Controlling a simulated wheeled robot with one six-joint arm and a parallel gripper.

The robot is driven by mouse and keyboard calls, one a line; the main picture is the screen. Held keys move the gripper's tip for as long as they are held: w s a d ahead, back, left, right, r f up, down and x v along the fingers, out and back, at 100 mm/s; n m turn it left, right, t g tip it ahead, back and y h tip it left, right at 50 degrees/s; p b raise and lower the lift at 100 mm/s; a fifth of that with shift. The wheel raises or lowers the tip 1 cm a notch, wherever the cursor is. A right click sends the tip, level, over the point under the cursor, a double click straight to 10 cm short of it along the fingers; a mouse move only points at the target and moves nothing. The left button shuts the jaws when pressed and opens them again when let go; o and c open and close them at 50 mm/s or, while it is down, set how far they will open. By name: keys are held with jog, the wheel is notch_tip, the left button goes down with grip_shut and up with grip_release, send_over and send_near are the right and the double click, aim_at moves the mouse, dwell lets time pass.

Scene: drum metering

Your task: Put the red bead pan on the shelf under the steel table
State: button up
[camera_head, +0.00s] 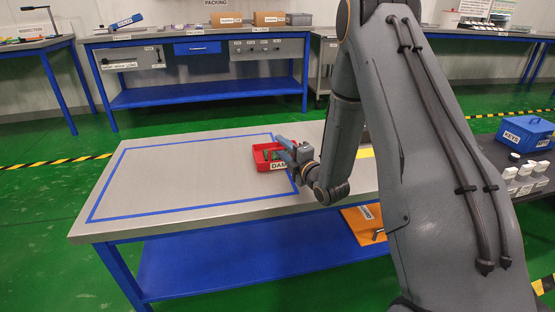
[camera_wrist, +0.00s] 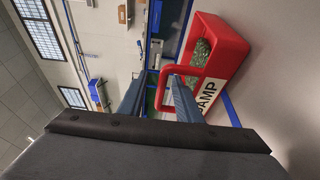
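The red bead pan (camera_head: 262,165) rests on the steel table (camera_head: 160,180), at the right edge of a blue taped outline. In the wrist view the red pan (camera_wrist: 228,48) holds greenish beads and has a white label reading "AMP", partly covered. A red loop handle (camera_wrist: 166,68) sticks out from it. My gripper (camera_head: 285,150) is at the pan. In the wrist view my fingers (camera_wrist: 155,90) are apart, one on each side of the handle's bar, with gaps showing. The blue shelf (camera_head: 220,265) under the table is partly hidden by the tabletop and my arm.
An orange item (camera_head: 362,224) lies at the right of the lower shelf. A dark table (camera_head: 485,150) with a blue box (camera_head: 525,133) and white containers stands at right. Benches (camera_head: 200,75) line the back. Green floor is open at left.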

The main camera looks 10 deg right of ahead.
jog(key=x, duration=0.3)
jog(key=shift+w+f, duration=0.1)
grip_shut()
dwell(1.4)
